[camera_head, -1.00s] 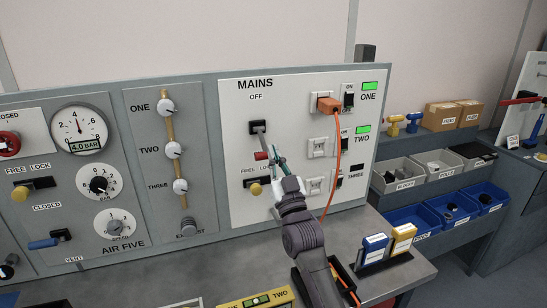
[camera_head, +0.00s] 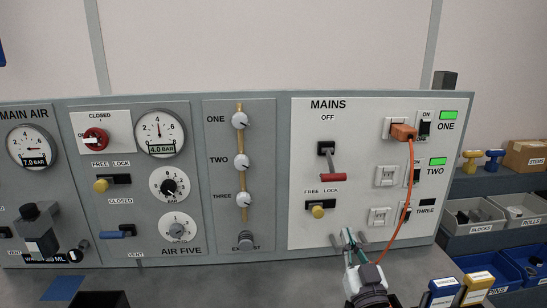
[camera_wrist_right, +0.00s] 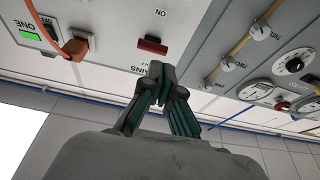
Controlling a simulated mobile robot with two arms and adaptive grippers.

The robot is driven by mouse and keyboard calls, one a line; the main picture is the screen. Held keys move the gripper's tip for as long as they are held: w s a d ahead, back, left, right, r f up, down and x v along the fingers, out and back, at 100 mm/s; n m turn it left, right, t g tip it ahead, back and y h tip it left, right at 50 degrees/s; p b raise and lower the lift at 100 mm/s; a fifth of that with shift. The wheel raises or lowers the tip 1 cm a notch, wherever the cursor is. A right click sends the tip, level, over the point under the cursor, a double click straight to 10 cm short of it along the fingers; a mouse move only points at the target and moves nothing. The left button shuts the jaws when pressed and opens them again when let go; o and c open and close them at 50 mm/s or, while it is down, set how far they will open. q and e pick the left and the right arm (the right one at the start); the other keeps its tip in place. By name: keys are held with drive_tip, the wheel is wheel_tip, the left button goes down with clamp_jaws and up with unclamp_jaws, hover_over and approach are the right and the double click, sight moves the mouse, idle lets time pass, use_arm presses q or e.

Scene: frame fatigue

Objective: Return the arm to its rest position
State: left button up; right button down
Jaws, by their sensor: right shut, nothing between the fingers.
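My right gripper (camera_head: 352,240) is at the lower edge of the MAINS panel (camera_head: 300,225), below the red-handled lever (camera_head: 333,177). Its fingers are closed together and empty. In the right wrist view the closed fingers (camera_wrist_right: 158,75) show in the middle, apart from the red lever handle (camera_wrist_right: 152,46). The lever hangs down, away from the OFF label. My left gripper is not in view.
An orange plug (camera_head: 403,132) sits in the top socket, and its orange cord (camera_head: 408,190) runs down close to my right gripper. A yellow knob (camera_head: 317,212) sticks out left of the gripper. Blue and yellow blocks (camera_head: 442,293) stand at lower right.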

drive_tip(key=s+f+g, duration=0.5)
drive_tip(key=s+f, duration=0.2)
drive_tip(key=f, duration=0.3)
drive_tip(key=s+f+g, duration=0.6)
drive_tip(key=s+f, duration=0.2)
drive_tip(key=f, duration=0.2)
drive_tip(key=s+f+n+g+h, duration=0.1)
drive_tip(key=s+f+g, duration=0.25)
drive_tip(key=s, duration=0.55)
drive_tip(key=s+f+g, duration=0.3)
drive_tip(key=s+g, duration=0.1)
drive_tip(key=s, duration=0.6)
wheel_tip(320, 180, down, 28)
drive_tip(key=s+g, duration=0.1)
drive_tip(key=s+d+f, duration=0.1)
drive_tip(key=s+f, duration=0.6)
drive_tip(key=s, duration=0.1)
drive_tip(key=s+d+f+g, duration=0.1)
drive_tip(key=s+d+f, duration=0.1)
drive_tip(key=s+f, duration=0.5)
drive_tip(key=shift+s+d+h, duration=0.25)
drive_tip(key=shift+s+h, duration=0.05)
drive_tip(key=shift+s, duration=0.2)
